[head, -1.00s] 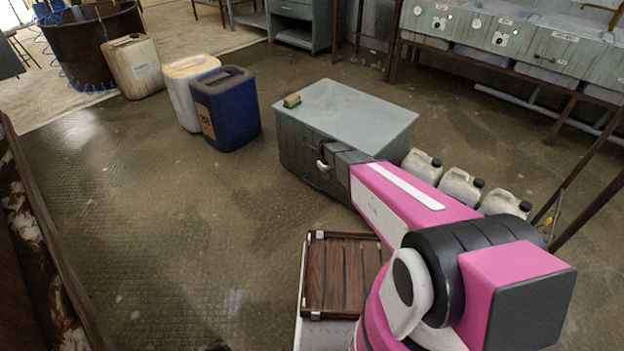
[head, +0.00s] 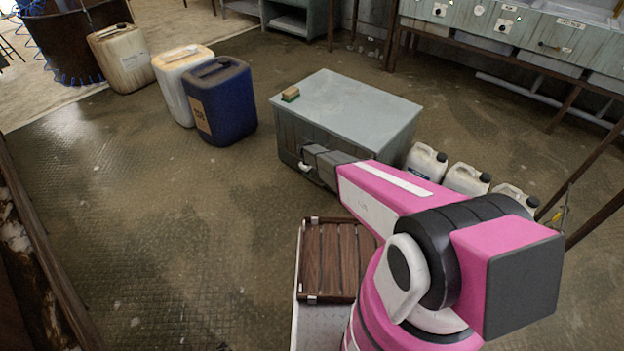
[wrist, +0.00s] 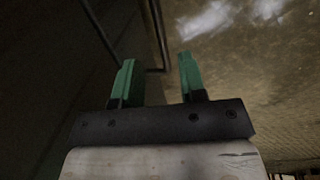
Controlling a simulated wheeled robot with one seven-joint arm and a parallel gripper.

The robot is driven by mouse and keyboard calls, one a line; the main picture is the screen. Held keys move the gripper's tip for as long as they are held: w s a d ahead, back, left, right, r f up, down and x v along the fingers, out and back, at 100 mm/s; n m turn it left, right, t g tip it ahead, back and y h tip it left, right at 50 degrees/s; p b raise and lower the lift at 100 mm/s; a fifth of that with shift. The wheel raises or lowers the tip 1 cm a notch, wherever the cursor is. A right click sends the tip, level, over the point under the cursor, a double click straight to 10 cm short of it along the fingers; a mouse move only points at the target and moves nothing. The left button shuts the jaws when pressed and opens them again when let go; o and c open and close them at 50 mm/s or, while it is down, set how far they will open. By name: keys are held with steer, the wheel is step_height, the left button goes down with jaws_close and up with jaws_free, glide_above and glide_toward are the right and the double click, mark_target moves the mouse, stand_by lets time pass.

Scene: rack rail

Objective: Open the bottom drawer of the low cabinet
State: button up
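The low grey cabinet (head: 365,98) stands on the floor ahead in the head view, its drawer front facing left and toward me. The drawers appear shut; the bottom drawer's front is largely hidden behind my arm. My gripper (head: 304,167) is low at this front. In the wrist view my gripper (wrist: 158,75) has its two green fingers apart, with nothing clamped. A dark bar handle (wrist: 155,32) shows in line with the gap between the fingers. I cannot tell whether it lies between the tips or just beyond. The dark cabinet front (wrist: 55,60) fills the left side.
A small brown block (head: 290,94) lies on the cabinet top. A blue canister (head: 222,105) and a white one (head: 180,82) stand to the left. Several white jugs (head: 463,179) stand right of the cabinet. The floor (head: 170,220) before the drawer front is clear.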

steer(key=f, duration=0.4)
steer(key=w+f, duration=0.1)
steer(key=f, duration=0.1)
steer(key=shift+d, duration=0.35)
